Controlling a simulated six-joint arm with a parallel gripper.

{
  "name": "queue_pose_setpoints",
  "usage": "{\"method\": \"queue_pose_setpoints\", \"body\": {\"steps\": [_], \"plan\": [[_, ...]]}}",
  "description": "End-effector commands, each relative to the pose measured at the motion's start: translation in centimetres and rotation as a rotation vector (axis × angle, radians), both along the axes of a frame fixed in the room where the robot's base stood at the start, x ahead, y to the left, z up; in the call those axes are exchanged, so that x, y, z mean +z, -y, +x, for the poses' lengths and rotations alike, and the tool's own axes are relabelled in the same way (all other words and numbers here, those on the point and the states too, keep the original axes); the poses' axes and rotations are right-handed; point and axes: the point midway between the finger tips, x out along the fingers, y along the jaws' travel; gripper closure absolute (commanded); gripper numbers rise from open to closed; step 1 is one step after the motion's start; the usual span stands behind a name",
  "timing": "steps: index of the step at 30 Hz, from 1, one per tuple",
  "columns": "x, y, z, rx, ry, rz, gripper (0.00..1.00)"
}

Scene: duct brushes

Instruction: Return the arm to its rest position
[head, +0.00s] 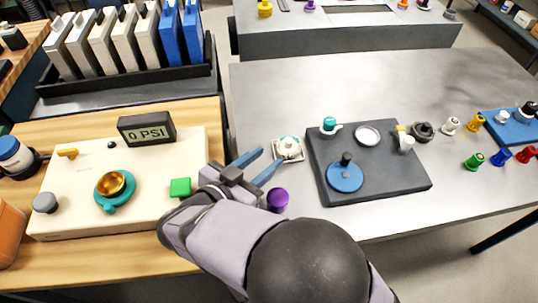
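My gripper (271,157) hangs near the seam between the wooden bench and the grey metal table, in the lower middle of the head view. Its two blue fingers are spread apart and point up and to the right. I see nothing between them. A purple knob (277,200) stands close to the lower finger. My forearm hides part of the bench and table front.
A cream panel (75,190) with a "0 PSI" display (146,129), green button (180,187) and teal-gold dial (114,187) lies left. A dark board (400,185) with a blue disc (345,178) lies right. Upright grey and blue plates (171,35) stand behind. The metal table's back is clear.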

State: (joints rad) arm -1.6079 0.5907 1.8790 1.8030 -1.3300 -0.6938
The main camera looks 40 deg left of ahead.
Motion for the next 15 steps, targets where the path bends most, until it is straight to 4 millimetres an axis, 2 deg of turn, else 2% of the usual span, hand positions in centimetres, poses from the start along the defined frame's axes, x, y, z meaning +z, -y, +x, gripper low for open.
{"method": "queue_pose_setpoints", "body": {"steps": [15], "plan": [[0.15,-0.03,0.27,0.001,-0.001,0.006,0.65]]}}
